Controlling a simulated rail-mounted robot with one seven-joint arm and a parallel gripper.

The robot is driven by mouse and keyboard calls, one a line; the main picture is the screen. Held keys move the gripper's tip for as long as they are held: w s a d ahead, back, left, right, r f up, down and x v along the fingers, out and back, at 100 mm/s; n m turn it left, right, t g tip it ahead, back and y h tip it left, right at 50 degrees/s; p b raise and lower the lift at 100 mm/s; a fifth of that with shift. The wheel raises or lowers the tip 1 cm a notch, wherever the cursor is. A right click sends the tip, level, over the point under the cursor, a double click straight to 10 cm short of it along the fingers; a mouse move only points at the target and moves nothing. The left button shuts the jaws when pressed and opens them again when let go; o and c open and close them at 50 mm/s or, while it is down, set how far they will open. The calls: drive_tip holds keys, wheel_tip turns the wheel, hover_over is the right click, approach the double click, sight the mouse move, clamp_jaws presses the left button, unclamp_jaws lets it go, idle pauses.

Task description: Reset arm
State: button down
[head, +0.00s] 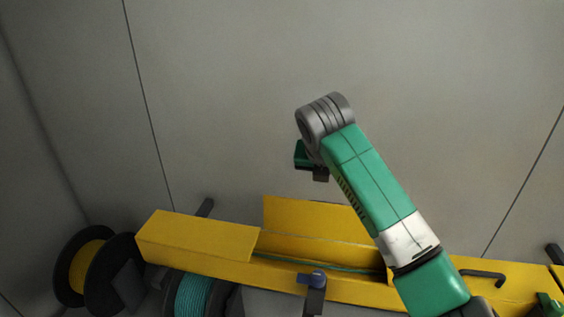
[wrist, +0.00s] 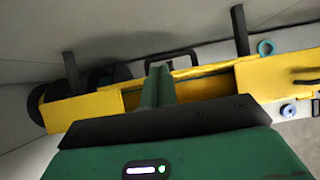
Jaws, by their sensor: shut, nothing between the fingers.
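My arm is raised in front of the grey wall in the head view, bent over at the top. My gripper shows in the wrist view as shut green fingers (wrist: 158,86) with nothing held, ahead of a dark plate and green housing. In the head view the fingers cannot be made out; only a small green and dark part shows beside the arm's bend. Below is a yellow trough (head: 197,236) with an open section and a raised yellow flap (head: 310,219). A teal cable (head: 320,264) runs inside the open section. The trough also shows in the wrist view (wrist: 82,111), beyond the fingers.
A spool of teal cable (head: 193,296) sits under the trough. A black reel with a yellow centre (head: 84,267) stands at the left. A dark clamp with a blue knob (head: 314,291) is at the trough's front. The space around the raised arm looks clear.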

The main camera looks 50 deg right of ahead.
drive_tip(key=w+a+r+m+t+y, duration=0.1)
drive_tip(key=w+a+r+m+t, duration=0.15)
drive_tip(key=w+a, duration=0.55)
drive_tip(key=w+a+r+m+t+y, duration=0.15)
drive_tip(key=w+a+t, duration=0.3)
drive_tip(key=a, duration=0.85)
drive_tip(key=a+r+m+t+y, duration=0.1)
drive_tip(key=a+r+m+t, duration=0.45)
drive_tip(key=a, duration=0.85)
drive_tip(key=s+a+r+m+t+y, duration=0.35)
drive_tip(key=s+a+r, duration=0.25)
drive_tip(key=a+r, duration=0.3)
drive_tip(key=s+a+r+m+t, duration=0.2)
drive_tip(key=s+m, duration=0.3)
drive_tip(key=s, duration=0.3)
drive_tip(key=s+a+r+m+t+h, duration=0.1)
drive_tip(key=s+a+r+m+t, duration=0.2)
drive_tip(key=s+m, duration=0.3)
drive_tip(key=s, duration=0.3)
drive_tip(key=shift+t+h, duration=0.3)
drive_tip(key=shift+t, duration=0.1)
drive_tip(key=shift+s+d+r, duration=0.1)
